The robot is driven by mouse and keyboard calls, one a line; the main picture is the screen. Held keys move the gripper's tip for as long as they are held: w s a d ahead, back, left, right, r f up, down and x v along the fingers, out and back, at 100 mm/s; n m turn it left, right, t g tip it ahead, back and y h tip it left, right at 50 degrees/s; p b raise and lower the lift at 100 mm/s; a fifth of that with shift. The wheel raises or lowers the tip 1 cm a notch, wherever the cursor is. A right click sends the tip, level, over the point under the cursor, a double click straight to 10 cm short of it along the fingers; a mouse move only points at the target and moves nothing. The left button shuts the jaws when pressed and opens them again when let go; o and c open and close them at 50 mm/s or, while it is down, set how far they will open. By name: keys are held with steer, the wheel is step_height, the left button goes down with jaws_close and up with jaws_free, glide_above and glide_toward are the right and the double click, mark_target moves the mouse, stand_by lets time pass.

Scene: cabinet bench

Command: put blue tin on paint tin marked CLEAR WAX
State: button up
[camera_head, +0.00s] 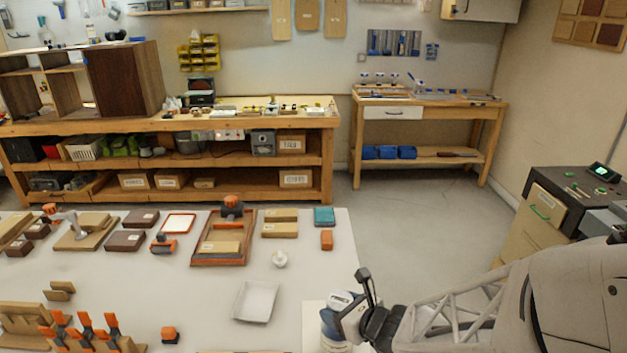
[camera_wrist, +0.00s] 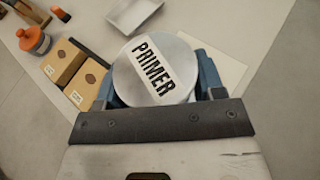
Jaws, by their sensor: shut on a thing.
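My gripper (camera_wrist: 155,85) is shut on a round tin (camera_wrist: 150,60), its blue fingers on either side of it. The tin's silver lid carries a white label reading PRIMER; its side is mostly hidden in the wrist view. In the head view the held tin (camera_head: 338,299) shows a pale top and some blue near my gripper (camera_head: 348,322). No CLEAR WAX marking is readable.

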steer(key=shift+f, duration=0.7)
steer(key=shift+f, duration=0.1)
steer(key=o, duration=1.1)
steer(key=shift+c, duration=0.2)
steer(key=v, duration=1.2)
stand_by(0.4)
